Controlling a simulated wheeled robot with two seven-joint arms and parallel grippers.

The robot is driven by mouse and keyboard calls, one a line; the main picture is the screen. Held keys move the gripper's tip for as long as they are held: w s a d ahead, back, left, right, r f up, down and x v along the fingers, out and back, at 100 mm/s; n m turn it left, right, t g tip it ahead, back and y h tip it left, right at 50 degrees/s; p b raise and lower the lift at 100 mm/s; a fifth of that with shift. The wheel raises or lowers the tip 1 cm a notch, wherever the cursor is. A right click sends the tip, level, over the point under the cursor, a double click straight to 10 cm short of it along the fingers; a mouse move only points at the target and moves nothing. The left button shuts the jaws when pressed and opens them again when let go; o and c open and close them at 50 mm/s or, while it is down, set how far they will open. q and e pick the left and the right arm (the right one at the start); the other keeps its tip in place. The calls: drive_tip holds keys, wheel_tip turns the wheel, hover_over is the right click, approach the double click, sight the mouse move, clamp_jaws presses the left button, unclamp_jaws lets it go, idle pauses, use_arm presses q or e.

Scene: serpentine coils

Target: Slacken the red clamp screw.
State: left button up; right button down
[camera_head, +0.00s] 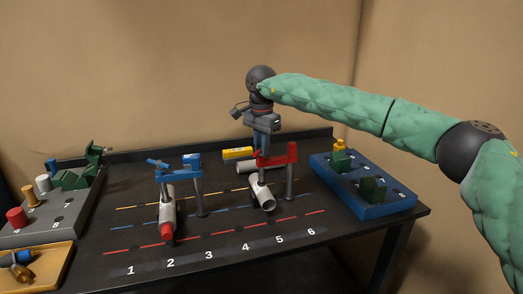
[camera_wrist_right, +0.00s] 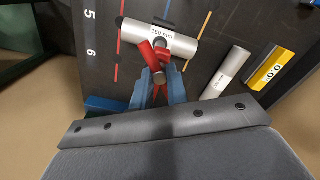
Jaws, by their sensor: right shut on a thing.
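The red clamp (camera_head: 280,155) stands on its posts at the right of the dark bench, above a pale pipe (camera_head: 262,197). My right gripper (camera_head: 262,158) comes down from above at the clamp's left end and hides the screw there. In the right wrist view the blue fingertips (camera_wrist_right: 160,85) are shut around the red clamp screw (camera_wrist_right: 149,53), its red bar slanting just beyond them. The pipe, marked 160 mm (camera_wrist_right: 158,34), lies under it. Whether the screw's lower end touches the pipe cannot be told. My left gripper is not in view.
A blue clamp (camera_head: 178,163) stands over a red-ended pipe (camera_head: 167,220) to the left. A blue block tray (camera_head: 375,210) is at the right. A loose pipe (camera_wrist_right: 226,72) and a yellow block (camera_wrist_right: 268,70) lie behind the clamp. The front numbered strip is clear.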

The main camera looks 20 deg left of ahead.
drive_tip(key=shift+f+n+b, duration=0.1)
drive_tip(key=shift+n+b, duration=0.2)
drive_tip(key=shift+n, duration=0.8)
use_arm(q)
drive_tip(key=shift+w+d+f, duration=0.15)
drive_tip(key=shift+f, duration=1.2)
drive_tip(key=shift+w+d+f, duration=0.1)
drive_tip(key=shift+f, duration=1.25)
use_arm(e)
drive_tip(key=shift+n, duration=1.1)
drive_tip(key=c, duration=1.4)
unclamp_jaws()
drive_tip(key=shift+o, duration=0.2)
